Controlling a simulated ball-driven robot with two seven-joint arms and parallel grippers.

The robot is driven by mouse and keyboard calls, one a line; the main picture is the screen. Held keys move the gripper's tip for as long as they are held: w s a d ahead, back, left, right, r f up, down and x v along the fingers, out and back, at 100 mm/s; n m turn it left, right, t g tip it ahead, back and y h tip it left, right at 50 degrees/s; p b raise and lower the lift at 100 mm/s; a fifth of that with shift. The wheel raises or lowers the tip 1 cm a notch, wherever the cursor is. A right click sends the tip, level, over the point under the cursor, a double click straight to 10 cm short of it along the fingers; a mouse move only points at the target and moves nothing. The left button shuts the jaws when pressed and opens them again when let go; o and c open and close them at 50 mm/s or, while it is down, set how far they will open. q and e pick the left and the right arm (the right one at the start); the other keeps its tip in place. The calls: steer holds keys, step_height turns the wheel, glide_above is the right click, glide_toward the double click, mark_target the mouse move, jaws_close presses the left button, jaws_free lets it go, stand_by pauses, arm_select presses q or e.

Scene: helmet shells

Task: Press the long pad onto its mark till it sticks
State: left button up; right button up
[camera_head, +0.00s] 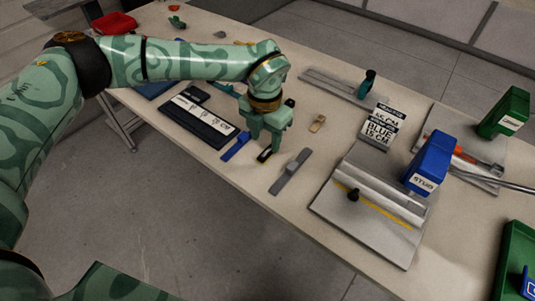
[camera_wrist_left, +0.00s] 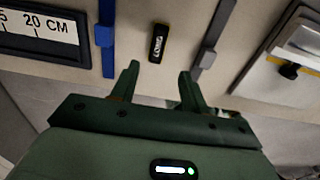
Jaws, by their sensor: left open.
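A small black pad marked LONG (camera_wrist_left: 158,43) lies on the table. In the head view the pad (camera_head: 264,155) shows just below my left gripper (camera_head: 268,142). In the left wrist view the gripper (camera_wrist_left: 157,76) has its fingers apart with nothing between them, and the pad lies just beyond the gap between the tips. I cannot make out the pad's mark for certain. My right gripper does not show.
A blue slider bar (camera_head: 236,146) lies left of the pad and a grey slider bar (camera_head: 291,172) right of it. A black size board (camera_head: 198,121) is further left. A metal plate with a yellow line (camera_head: 385,215) and a blue STUD block (camera_head: 430,160) stand right.

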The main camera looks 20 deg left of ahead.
mark_target(264, 155)
arm_select(q)
steer(key=f, duration=0.2)
steer(key=f+b, duration=0.1)
steer(key=f, duration=0.1)
steer(key=f+b, duration=0.1)
steer(key=f, duration=0.1)
steer(key=shift+w+a+f, duration=0.1)
steer(key=shift+w+a, duration=0.1)
steer(key=shift+a, duration=0.15)
steer(key=shift+c, duration=0.9)
jaws_close()
